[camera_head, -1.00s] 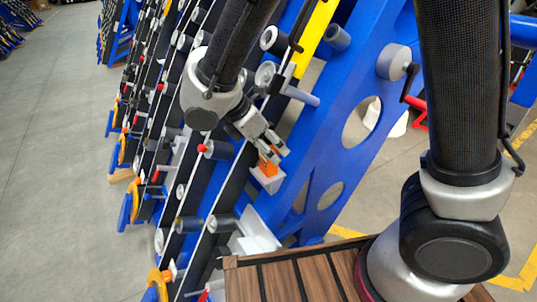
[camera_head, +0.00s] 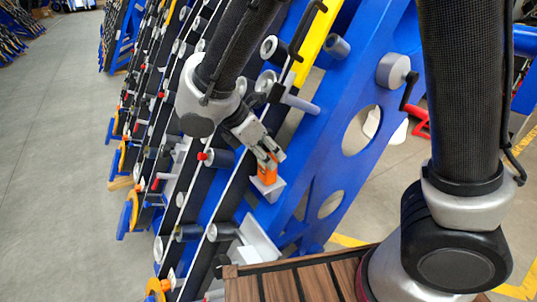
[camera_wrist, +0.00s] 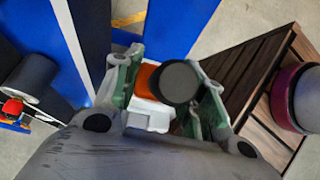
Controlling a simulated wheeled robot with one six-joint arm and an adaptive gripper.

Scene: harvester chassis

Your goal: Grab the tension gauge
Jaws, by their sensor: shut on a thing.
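The tension gauge (camera_head: 267,172) is a small orange body. In the wrist view the gauge (camera_wrist: 146,78) shows orange beside a dark round cap (camera_wrist: 178,82). My gripper (camera_head: 272,157) is shut on the gauge, with its fingers on both sides of it; the gripper also shows in the wrist view (camera_wrist: 165,92). A white bracket (camera_head: 266,189) sits right under the gauge on the blue frame, and it shows below the orange part in the wrist view (camera_wrist: 147,116). I cannot tell whether gauge and bracket still touch.
The blue chassis frame (camera_head: 345,185) with round holes stands behind the gripper. Rollers and black belts (camera_head: 225,190) line its left side. A wooden slatted deck (camera_head: 290,280) lies at the bottom. Grey floor (camera_head: 50,150) is open at left.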

